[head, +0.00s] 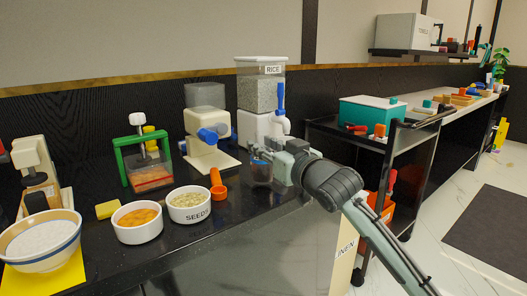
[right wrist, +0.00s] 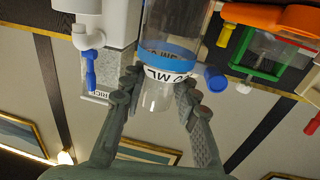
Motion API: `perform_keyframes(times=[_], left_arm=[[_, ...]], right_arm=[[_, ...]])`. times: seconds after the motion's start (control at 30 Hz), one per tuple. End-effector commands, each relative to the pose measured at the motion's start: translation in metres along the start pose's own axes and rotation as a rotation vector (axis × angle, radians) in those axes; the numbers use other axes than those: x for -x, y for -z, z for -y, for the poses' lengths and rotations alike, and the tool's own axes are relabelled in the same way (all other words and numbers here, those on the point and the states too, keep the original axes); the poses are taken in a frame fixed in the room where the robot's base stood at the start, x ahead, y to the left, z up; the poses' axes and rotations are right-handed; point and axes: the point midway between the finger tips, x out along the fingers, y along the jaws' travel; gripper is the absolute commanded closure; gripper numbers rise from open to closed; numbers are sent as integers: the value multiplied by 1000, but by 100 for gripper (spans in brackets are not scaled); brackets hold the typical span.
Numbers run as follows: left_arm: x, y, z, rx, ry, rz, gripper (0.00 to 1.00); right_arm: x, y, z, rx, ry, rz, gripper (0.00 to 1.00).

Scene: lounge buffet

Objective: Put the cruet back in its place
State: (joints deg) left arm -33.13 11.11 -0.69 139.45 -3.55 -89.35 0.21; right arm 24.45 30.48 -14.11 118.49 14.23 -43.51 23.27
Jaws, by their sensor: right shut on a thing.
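My right gripper (head: 276,165) is shut around a clear vessel (head: 261,174) at the counter, in front of the rice dispenser. In the right wrist view the vessel (right wrist: 181,25) has a blue band and a white label ending in "ML", and the fingers grip its sides. Its shape does not tell me whether it is the cruet. My left gripper is not in view.
The rice dispenser (head: 262,93) stands behind the vessel. A cream dispenser (head: 207,118) and green-framed press (head: 131,160) are to its left. An orange scoop (head: 217,186), seeds bowl (head: 189,214), orange-filled bowl (head: 137,231) and large bowl (head: 24,252) line the front. A black cart (head: 402,150) stands right.

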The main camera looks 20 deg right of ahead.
Motion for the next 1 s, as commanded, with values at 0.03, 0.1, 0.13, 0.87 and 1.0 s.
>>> perform_keyframes(times=[0.03, 0.1, 0.13, 0.87, 1.0], left_arm=[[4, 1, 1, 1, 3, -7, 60], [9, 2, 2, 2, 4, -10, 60], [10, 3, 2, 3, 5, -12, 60], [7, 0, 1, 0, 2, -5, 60], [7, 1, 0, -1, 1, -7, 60]], right_arm=[[0, -7, 0, -1, 0, -1, 100], [0, -8, 0, 0, 1, -4, 100], [0, -8, 0, 0, 1, -4, 100], [0, -10, 0, 0, 0, -1, 49], [6, -9, 0, 0, 0, 0, 49]])
